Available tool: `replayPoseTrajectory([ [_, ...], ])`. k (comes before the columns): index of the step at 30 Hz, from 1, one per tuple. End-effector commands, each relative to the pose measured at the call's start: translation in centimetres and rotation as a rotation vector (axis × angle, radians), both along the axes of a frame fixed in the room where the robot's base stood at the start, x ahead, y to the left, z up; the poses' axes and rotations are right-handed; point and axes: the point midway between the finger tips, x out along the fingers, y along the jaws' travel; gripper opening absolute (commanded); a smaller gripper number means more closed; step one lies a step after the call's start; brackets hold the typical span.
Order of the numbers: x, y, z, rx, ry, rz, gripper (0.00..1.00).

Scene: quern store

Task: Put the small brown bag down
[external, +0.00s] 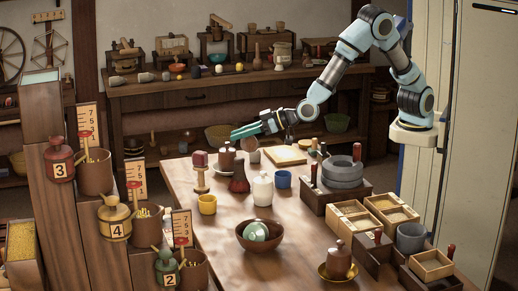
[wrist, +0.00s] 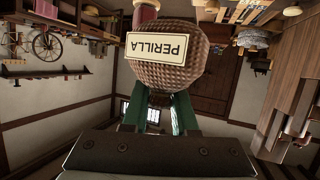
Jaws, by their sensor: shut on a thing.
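The small brown bag (wrist: 168,68) fills the upper middle of the wrist view. It has a woven, rounded body and a pale label reading PERILLA, upside down in that view. My gripper (wrist: 160,108) has its green fingers shut on it. In the external view my gripper (external: 236,134) reaches left over the far part of the wooden table, fingers nearly level.
A yellow cup (external: 207,204), blue cup (external: 282,179) and brown bowl (external: 259,236) stand nearby.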

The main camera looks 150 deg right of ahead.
Motion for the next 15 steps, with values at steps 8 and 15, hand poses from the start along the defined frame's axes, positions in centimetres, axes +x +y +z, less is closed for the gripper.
replayPoseTrajectory([
  [8,-11.8,-1.6,-0.4,-0.011,0.005,-0.083,0.00],
  [15,-17.3,-1.2,-0.7,-0.008,0.003,-0.112,0.00],
])
